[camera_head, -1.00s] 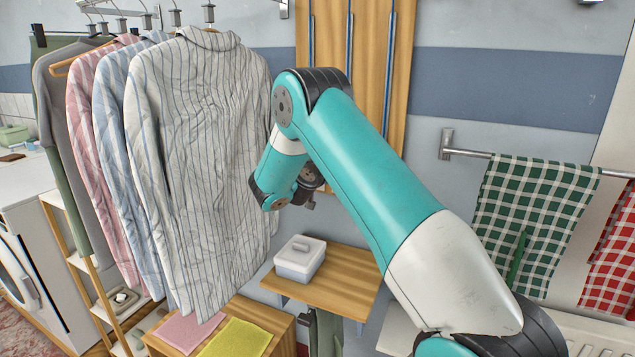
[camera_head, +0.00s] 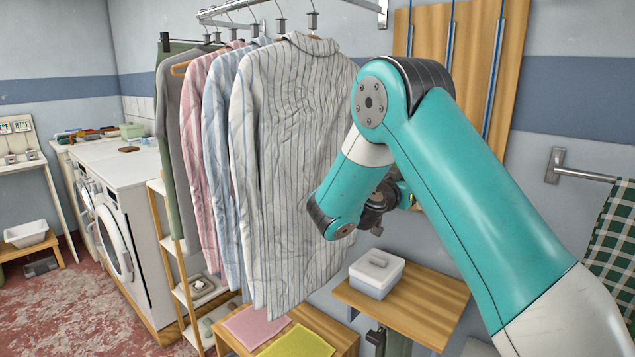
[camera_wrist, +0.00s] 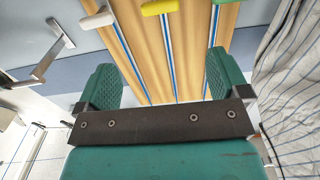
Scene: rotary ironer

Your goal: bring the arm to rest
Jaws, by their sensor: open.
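My arm reaches up from the lower right of the head view and folds at a raised elbow. Its far end hangs in front of the striped shirt's right side. My gripper (camera_wrist: 163,85) shows in the wrist view with its two green fingers wide apart and nothing between them. Behind the fingers is a wooden wall panel (camera_wrist: 185,50) with blue-striped rods. In the head view the fingertips are hidden behind my wrist.
A striped shirt (camera_head: 285,150) hangs on a rail close to my arm. A white lidded box (camera_head: 376,275) stands on a wooden shelf (camera_head: 425,300) below. Washing machines (camera_head: 120,210) stand at the left. A checked green towel (camera_head: 612,240) hangs at the right.

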